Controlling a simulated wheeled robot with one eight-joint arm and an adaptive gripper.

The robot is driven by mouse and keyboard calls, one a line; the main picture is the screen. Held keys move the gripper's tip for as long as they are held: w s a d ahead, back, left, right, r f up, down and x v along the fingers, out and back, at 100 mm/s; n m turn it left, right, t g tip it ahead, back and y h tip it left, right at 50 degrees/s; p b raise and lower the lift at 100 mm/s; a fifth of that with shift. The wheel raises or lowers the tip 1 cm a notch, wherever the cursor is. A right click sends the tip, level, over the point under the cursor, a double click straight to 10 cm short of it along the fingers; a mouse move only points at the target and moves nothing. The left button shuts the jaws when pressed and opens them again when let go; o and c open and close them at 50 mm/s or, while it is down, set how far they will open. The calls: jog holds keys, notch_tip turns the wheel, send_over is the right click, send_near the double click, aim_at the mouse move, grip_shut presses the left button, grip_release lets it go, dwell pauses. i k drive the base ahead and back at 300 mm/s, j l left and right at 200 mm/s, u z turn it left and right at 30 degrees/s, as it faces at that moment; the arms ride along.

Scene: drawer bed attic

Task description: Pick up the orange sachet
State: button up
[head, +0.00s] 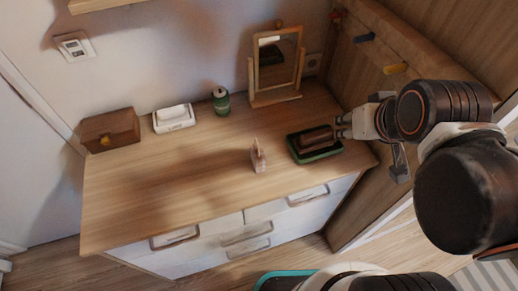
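No clearly orange sachet can be picked out in the head view. A dark green tray (318,157) stands at the right end of the wooden dresser top, with a brown item (317,138) in it that I cannot identify. My gripper (340,126) is at the tray's right side, close to the brown item; I cannot tell whether they touch. The fingers are small and partly merge with the background, so their opening is unclear. A small pinkish-brown upright object (258,156) stands left of the tray.
The dresser top (180,200) is clear at the front left. Along the back stand a brown box (111,129), a white tissue pack (173,118), a green canister (221,101) and a framed mirror (275,66). A wooden panel with coloured pegs (395,69) rises at the right.

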aim_at(258, 156)
jog(key=u, duration=0.2)
jog(key=k+l+u, duration=0.25)
jog(key=u, duration=0.2)
jog(key=k+l+u, duration=0.25)
jog(key=u, duration=0.15)
jog(key=k+l, duration=0.2)
jog(key=k, duration=0.3)
jog(key=k+l+u, duration=0.15)
jog(key=k, duration=0.4)
